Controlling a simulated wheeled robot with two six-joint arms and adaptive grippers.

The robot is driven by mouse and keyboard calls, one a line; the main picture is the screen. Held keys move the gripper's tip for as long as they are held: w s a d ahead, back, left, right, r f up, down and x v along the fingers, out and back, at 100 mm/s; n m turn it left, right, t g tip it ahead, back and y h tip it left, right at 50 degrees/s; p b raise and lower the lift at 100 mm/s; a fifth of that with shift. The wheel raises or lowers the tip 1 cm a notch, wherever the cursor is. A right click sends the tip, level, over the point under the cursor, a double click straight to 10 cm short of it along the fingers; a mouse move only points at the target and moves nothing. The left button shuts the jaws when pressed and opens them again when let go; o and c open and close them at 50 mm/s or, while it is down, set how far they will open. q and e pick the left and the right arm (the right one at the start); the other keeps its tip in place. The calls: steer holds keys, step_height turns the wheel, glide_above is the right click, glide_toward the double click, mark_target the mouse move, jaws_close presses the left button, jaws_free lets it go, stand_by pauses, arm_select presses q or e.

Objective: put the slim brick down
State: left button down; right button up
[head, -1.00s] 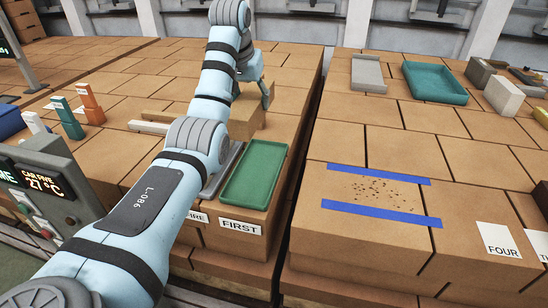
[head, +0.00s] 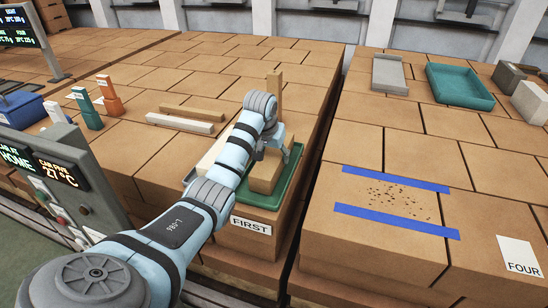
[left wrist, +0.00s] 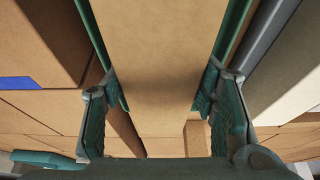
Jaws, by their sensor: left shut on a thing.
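The slim brick, a plain tan block (head: 264,178), is between the fingers of my left gripper (head: 273,150), within the outline of the green tray (head: 291,180) labelled FIRST. In the left wrist view the brick (left wrist: 155,55) fills the space between the two teal-padded fingers (left wrist: 162,115), with green tray walls on both sides. My left gripper is shut on it. I cannot tell whether its underside touches the tray floor. My right gripper is not in view.
A tan post (head: 274,88) stands behind the gripper. A pale block (head: 213,152) sits left of the green tray. A tan bar (head: 190,112) and a white bar (head: 180,124) lie farther left. A teal tray (head: 460,87) and grey tray (head: 389,74) stand on the right stack, across a gap.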

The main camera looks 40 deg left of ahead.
arm_select(q)
steer(key=shift+s+f, duration=0.15)
steer(key=shift+f, duration=0.15)
steer(key=shift+s+r, duration=0.2)
steer(key=shift+s, duration=0.3)
steer(key=c, duration=1)
jaws_free()
steer(key=shift+a+f, duration=0.1)
steer(key=shift+f, duration=0.05)
steer(key=o, duration=0.4)
steer(key=shift+w+f, duration=0.1)
steer(key=shift+w, duration=0.15)
steer(key=shift+c, duration=0.2)
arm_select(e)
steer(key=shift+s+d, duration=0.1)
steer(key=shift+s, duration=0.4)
